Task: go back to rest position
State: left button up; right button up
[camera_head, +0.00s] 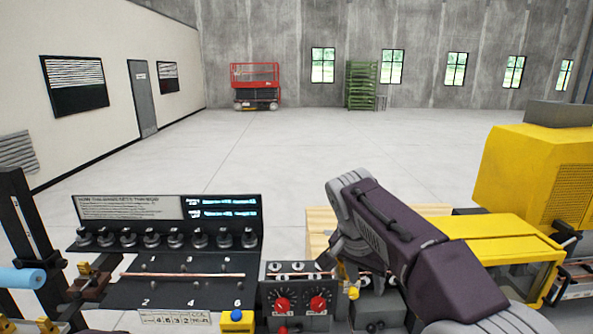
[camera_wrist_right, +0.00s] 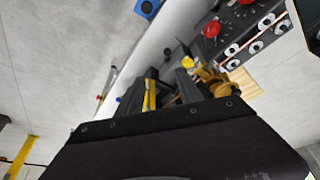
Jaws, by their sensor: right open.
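A thin copper tube (camera_head: 185,274) lies level across the front of the black bench panel (camera_head: 215,262), left of centre in the head view. My right gripper (camera_head: 349,284) hangs at the end of my bent dark arm, just right of the control box (camera_head: 297,298) with red knobs, and is mostly hidden by my arm there. In the right wrist view its two dark fingers (camera_wrist_right: 170,88) stand apart, with no tube seen between them. A brass-coloured fitting (camera_wrist_right: 207,76) shows beside the right finger. My left gripper is not in view.
A row of dark knobs (camera_head: 168,238) stands along the panel's back. A blue button on a yellow box (camera_head: 237,320) is in front. A yellow machine (camera_head: 535,180) stands at the right. A blue roller (camera_head: 22,278) is at the left edge. The floor (camera_head: 260,150) beyond is clear.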

jog(key=s+d+f+n+y+b, duration=0.1)
jog(key=s+f, duration=0.4)
jog(key=f, duration=0.5)
jog(key=s+d+f+n+g+y+b, duration=0.1)
jog(key=s+f+n+b, duration=0.2)
jog(key=s+f, duration=0.3)
jog(key=s+d+f+n+y+b, duration=0.1)
jog(key=s+f+n+b, duration=0.2)
jog(key=f, duration=1.2)
jog(key=s, duration=0.3)
jog(key=shift+s+f+n+g, duration=0.2)
jog(key=shift+n+g, duration=0.1)
jog(key=shift+d, duration=0.1)
